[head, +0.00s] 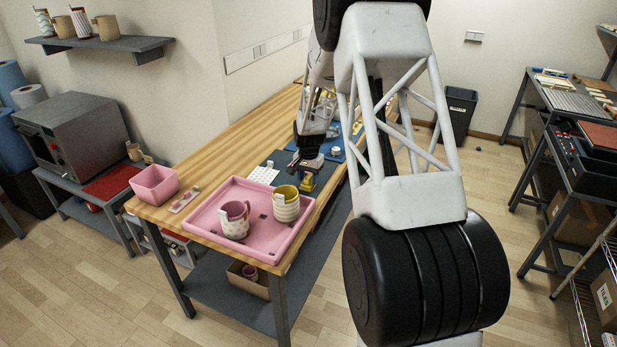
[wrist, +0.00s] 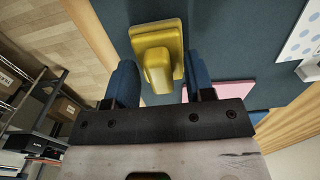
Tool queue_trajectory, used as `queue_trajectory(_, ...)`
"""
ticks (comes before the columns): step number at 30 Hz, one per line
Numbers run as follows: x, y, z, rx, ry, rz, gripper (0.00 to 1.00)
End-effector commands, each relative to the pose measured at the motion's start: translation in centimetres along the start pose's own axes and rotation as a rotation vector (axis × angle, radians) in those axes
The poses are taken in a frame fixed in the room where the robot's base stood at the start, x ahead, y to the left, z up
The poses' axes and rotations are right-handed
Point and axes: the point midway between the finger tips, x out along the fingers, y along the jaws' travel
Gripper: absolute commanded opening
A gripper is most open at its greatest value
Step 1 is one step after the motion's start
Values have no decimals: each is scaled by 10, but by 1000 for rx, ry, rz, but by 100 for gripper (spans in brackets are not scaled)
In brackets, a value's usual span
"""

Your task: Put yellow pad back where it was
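The yellow pad (wrist: 157,42) is a rounded yellow block with a raised grip. In the wrist view it is over the dark blue mat (wrist: 228,35), with its grip towards my gripper (wrist: 160,78). My gripper's two blue fingers stand apart, one on each side of the grip, with visible gaps. My gripper is open and not closed on the pad. In the head view the yellow pad (head: 307,183) shows small at the right edge of the dark mat (head: 284,160), just below my gripper (head: 304,167). The pad's underside is hidden.
A pink tray (head: 206,227) at the table's near end holds a pink patterned mug (head: 235,222) and a yellow-and-cream mug (head: 286,206). A white dotted sheet (head: 262,174) lies left of the pad. A pink bin (head: 154,182) stands left. The wooden table's left strip (head: 235,137) is clear.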

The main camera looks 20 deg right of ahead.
Motion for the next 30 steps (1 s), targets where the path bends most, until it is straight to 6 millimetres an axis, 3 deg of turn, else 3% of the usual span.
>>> queue_trajectory(14, -8, 0, 0, 0, 0, 0, 48)
queue_trajectory(20, -30, 0, 0, 0, 2, -1, 48)
queue_trajectory(30, -83, 0, 0, 0, 2, -1, 48)
